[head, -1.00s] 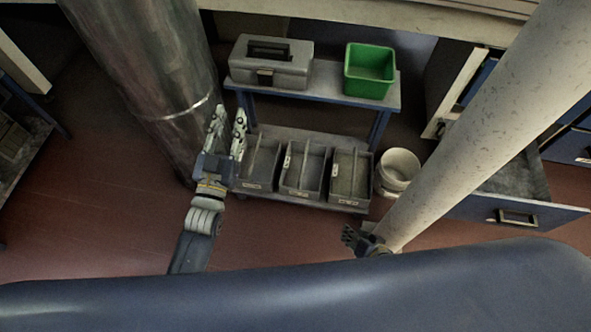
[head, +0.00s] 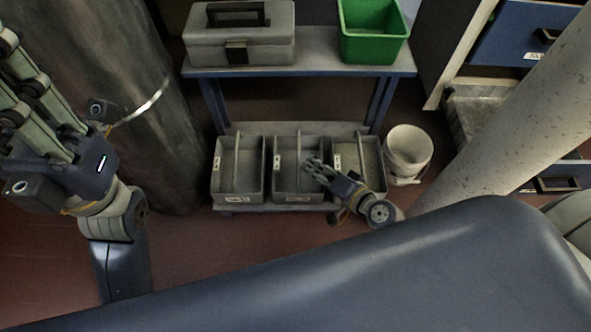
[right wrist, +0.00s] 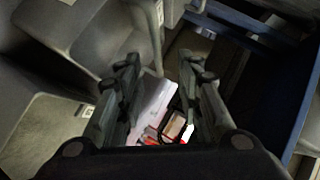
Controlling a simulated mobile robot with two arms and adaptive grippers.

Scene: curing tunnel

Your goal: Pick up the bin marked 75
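Three grey open bins stand side by side on the cart's lower shelf in the head view: the left bin (head: 222,178), the middle bin (head: 284,178) and the right bin (head: 368,153). Their small white labels are too blurred to read, so I cannot tell which is marked 75. My right gripper (head: 312,166) is over the front of the middle and right bins and hides part of them. In the right wrist view its fingers (right wrist: 163,75) are apart, with nothing held. My left gripper (head: 25,95) is at the far left, fingers apart, tips partly cut off.
A grey toolbox (head: 270,45) and a green bin (head: 372,50) stand on the cart's upper shelf (head: 318,62). A white bucket (head: 406,158) is right of the bins. A metal column (head: 155,120) stands on the left. A drawer cabinet (head: 515,38) is at the right.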

